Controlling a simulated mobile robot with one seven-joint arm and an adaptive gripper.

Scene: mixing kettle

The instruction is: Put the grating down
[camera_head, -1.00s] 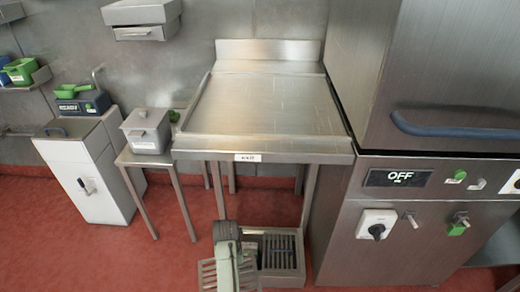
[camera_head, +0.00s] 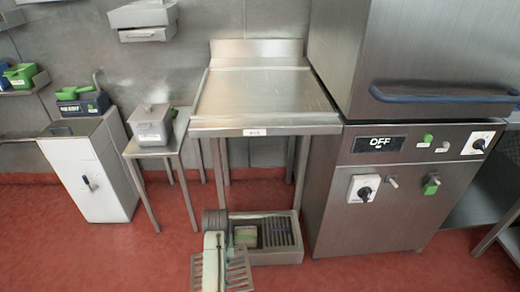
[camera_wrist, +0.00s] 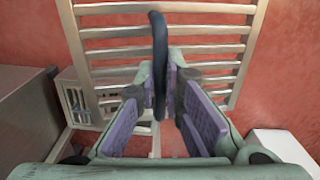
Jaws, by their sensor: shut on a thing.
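The grating (camera_head: 240,274) is a pale metal frame with several parallel bars. It is at the bottom of the head view, in front of an open floor basin (camera_head: 290,257). It fills the upper part of the wrist view (camera_wrist: 112,33), with a dark upright handle (camera_wrist: 159,50) rising between my finger pads. My gripper (camera_wrist: 163,108) is shut on the grating by this handle. In the head view my arm hides part of the grating, and I cannot tell whether it touches the floor.
The basin holds a slatted piece (camera_head: 279,232) on its right and a greenish block (camera_head: 246,236) on its left. A steel table (camera_head: 265,122) stands behind it, a large steel machine (camera_head: 400,190) to the right. Red floor (camera_head: 130,262) is clear at left.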

